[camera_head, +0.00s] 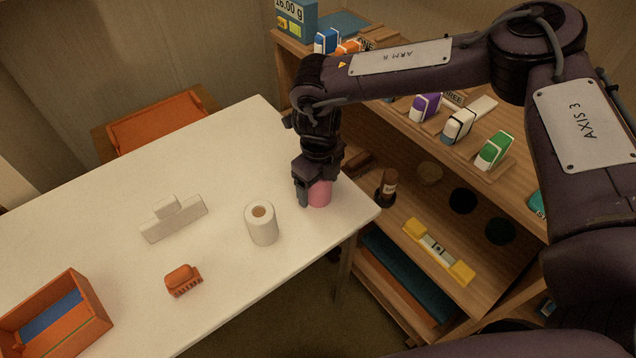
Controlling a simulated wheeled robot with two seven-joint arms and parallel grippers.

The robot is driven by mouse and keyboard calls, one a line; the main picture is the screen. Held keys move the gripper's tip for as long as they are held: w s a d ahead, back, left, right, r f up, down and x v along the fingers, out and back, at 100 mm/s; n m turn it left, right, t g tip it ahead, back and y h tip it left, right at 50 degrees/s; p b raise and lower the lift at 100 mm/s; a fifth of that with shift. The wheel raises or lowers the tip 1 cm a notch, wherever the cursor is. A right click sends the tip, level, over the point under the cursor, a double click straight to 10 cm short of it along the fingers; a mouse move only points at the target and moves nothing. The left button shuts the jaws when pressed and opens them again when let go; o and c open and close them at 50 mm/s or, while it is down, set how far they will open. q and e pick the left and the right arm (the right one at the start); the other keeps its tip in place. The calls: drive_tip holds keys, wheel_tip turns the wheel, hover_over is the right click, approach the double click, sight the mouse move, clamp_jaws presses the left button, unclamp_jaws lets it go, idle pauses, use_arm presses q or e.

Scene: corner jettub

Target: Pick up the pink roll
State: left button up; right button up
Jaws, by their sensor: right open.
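The pink roll (319,194) stands on the white table (225,290) near its right corner. My right gripper (313,192) points down at the roll, with its fingers around or just beside it. The jaws are open, and the fingers and palm hide the roll's top and left side. I cannot tell whether a finger touches it. My left gripper is not in view.
A white roll (262,224) stands left of the pink roll. A pale block-shaped piece (173,218), a small orange object (183,280) and an orange box (60,318) are on the table. A wooden shelf (400,225) with several items stands close to the right. An orange chair (157,122) is behind.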

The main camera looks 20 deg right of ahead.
drive_tip(key=shift+f, duration=0.35)
drive_tip(key=shift+c, duration=0.3)
drive_tip(key=c, duration=1)
